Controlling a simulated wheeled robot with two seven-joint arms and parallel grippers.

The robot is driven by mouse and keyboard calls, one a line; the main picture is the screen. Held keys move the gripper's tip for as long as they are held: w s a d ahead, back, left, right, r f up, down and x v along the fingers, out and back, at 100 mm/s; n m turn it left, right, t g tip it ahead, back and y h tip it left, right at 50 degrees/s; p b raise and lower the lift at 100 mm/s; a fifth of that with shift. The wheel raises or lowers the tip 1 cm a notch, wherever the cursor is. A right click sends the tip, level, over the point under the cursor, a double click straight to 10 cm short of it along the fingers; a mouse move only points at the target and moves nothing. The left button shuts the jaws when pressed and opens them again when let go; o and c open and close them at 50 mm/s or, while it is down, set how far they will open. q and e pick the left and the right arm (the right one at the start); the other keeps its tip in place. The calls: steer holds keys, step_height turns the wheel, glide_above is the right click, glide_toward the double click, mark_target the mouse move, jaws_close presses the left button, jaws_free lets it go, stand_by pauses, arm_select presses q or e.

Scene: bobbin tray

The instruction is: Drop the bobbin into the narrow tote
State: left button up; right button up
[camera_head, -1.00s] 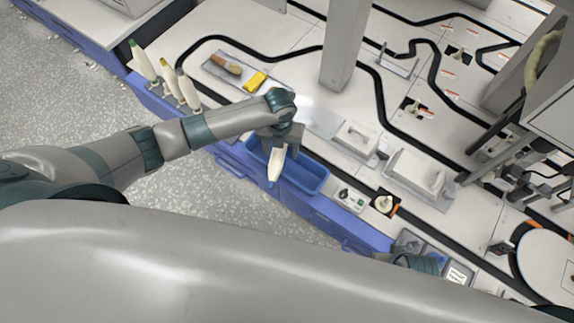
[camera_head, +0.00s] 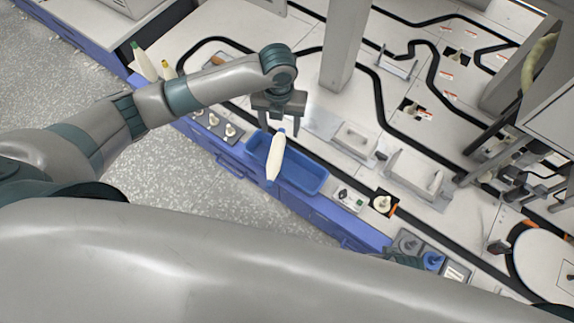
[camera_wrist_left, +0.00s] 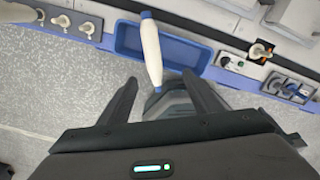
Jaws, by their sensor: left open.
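The white bobbin with a blue tip (camera_head: 276,157) is below my left gripper (camera_head: 281,122), in line with the blue narrow tote (camera_head: 312,184). Its lower end overlaps the tote's front rim in the head view; I cannot tell whether it is in the air or touching the tote. My left gripper is open, its fingers spread and clear of the bobbin. In the left wrist view the bobbin (camera_wrist_left: 151,48) crosses the tote (camera_wrist_left: 125,38), its near end showing between the open fingers (camera_wrist_left: 160,84). My right gripper is not in view.
Other white bobbins (camera_head: 144,63) stand at the left, partly behind my arm. A panel with several pegs (camera_head: 229,130) is left of the tote. A small switch box (camera_head: 349,196) and a peg on a dark plate (camera_head: 384,202) are right of it. A grey post (camera_head: 343,45) rises behind.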

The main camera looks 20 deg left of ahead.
arm_select(q)
step_height(320, 180, up, 2)
steer(key=shift+r, duration=0.15)
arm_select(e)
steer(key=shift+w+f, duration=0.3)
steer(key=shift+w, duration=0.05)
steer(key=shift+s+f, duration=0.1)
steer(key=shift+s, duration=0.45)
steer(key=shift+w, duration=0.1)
